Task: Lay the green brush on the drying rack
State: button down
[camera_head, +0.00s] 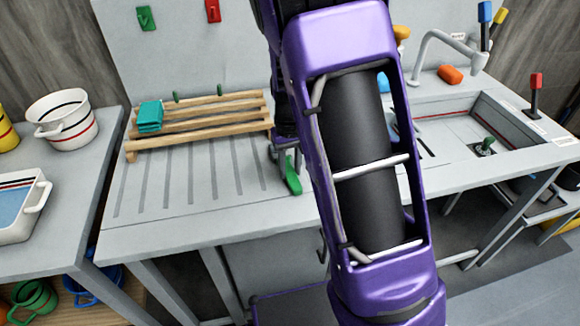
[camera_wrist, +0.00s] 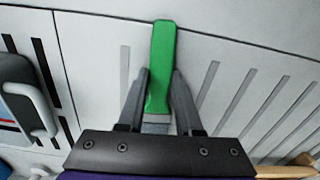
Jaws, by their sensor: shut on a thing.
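My gripper (camera_wrist: 161,82) is shut on the green brush (camera_wrist: 162,50), with one dark finger on each side of it. A grey part of the brush shows between the fingers, close to the palm. In the head view the brush (camera_head: 293,180) hangs low over the ribbed drainboard, and my arm hides much of the gripper (camera_head: 287,155). I cannot tell whether the brush touches the board. The wooden slatted drying rack (camera_head: 196,138) stands at the back of the drainboard, left of the gripper. A wooden end (camera_wrist: 288,172) shows at the wrist view's lower right.
A teal folded cloth or sponge (camera_head: 150,117) lies on the rack's left end. The grooved drainboard (camera_head: 180,205) before the rack is clear. The sink (camera_head: 455,130) is to the right, with an orange block (camera_head: 450,75) behind. A white pot (camera_head: 66,122) stands on the left counter.

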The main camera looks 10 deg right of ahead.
jog(key=shift+f, duration=0.2)
jog(key=c, duration=0.6)
grip_release()
jog(key=shift+r, duration=0.1)
